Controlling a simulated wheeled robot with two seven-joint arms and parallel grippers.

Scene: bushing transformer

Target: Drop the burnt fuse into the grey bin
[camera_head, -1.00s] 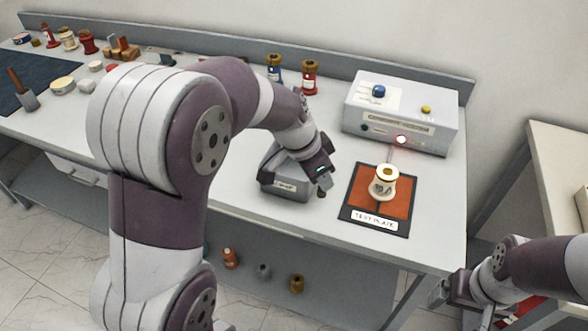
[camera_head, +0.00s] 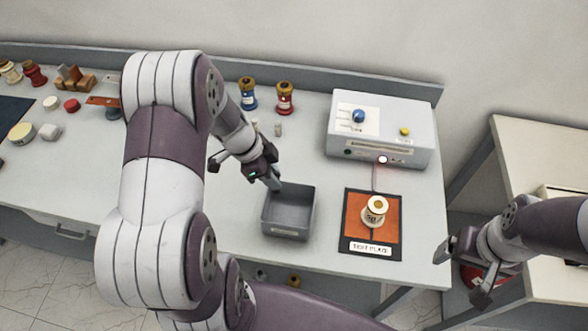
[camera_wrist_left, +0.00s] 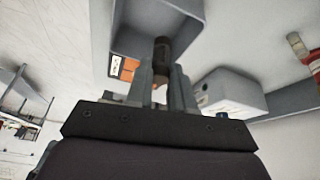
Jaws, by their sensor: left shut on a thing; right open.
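The grey bin (camera_head: 290,233) stands open on the bench, left of the test mat. It also shows at the top of the left wrist view (camera_wrist_left: 190,12). My left gripper (camera_head: 273,182) is at the bin's back left rim, pointing down toward it. In the left wrist view my left gripper (camera_wrist_left: 161,72) is shut on a dark brown cylinder, the burnt fuse (camera_wrist_left: 161,48), which shows against the bin. I cannot tell how deep it is within the bin. The fuse is not clearly visible in the head view. My right gripper (camera_head: 464,270) is open and empty, off the bench's right end.
A grey test box (camera_head: 380,135) with a lit red lamp stands at the back right. A cream bushing (camera_head: 375,211) stands on the orange test mat (camera_head: 357,200). Blue (camera_head: 248,97) and red (camera_head: 285,100) bushings stand behind the bin. Several small parts lie at the left.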

